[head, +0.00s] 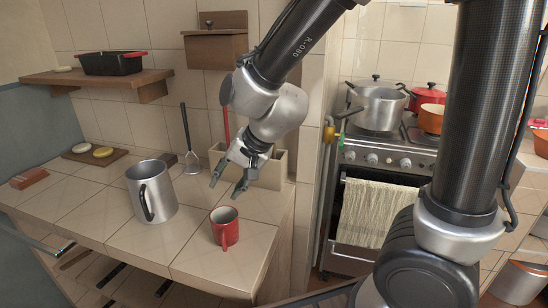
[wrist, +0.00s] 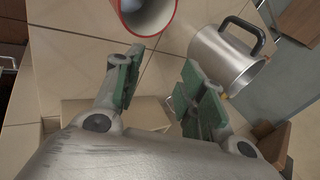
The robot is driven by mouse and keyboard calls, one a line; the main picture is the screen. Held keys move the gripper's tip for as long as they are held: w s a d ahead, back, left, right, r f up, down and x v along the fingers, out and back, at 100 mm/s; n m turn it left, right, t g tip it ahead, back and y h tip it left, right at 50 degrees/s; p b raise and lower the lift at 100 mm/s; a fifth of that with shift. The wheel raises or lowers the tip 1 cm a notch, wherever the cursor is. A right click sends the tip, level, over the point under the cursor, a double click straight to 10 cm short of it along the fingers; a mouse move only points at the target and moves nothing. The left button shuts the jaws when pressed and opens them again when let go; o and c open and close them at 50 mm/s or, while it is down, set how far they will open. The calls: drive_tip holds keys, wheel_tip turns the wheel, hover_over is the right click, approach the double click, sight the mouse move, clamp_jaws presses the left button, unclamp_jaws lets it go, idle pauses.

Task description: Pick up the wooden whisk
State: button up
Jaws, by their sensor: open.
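I cannot make out a wooden whisk in either view. My gripper (head: 227,185) is open and empty above the tiled counter (head: 190,240), in front of a beige box (head: 273,172). In the wrist view my gripper (wrist: 160,68) shows its two green-padded fingers apart with only tiles between them. A dark-handled utensil with a flat metal end (head: 186,135) leans against the wall. A red-handled utensil (head: 226,125) stands near my arm, its lower part hidden behind the arm and box.
A red mug (head: 224,228) stands just in front of my gripper; it also shows in the wrist view (wrist: 150,18). A metal pitcher (head: 153,190) stands to the left. A shelf (head: 95,80) holds a black pan (head: 112,64). The stove (head: 375,160) is at right, bearing pots.

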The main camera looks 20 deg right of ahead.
drive_tip(key=w+a+f+m+t+h, duration=0.1)
drive_tip(key=w+a+m+t+h, duration=0.2)
drive_tip(key=w+m+t, duration=0.85)
drive_tip(key=s+d+r+m+h, duration=0.1)
drive_tip(key=d+r+m+h, duration=0.55)
drive_tip(key=m, duration=0.65)
drive_tip(key=s+d+r+m+h, duration=0.1)
drive_tip(key=d+r+m+h, duration=0.6)
drive_tip(key=m, duration=0.6)
drive_tip(key=shift+g+y, duration=0.35)
drive_tip(key=shift+y, duration=0.4)
drive_tip(key=x, duration=0.5)
drive_tip(key=d+f+x, duration=0.1)
drive_tip(key=x, duration=0.1)
drive_tip(key=shift+d, duration=0.15)
clamp_jaws()
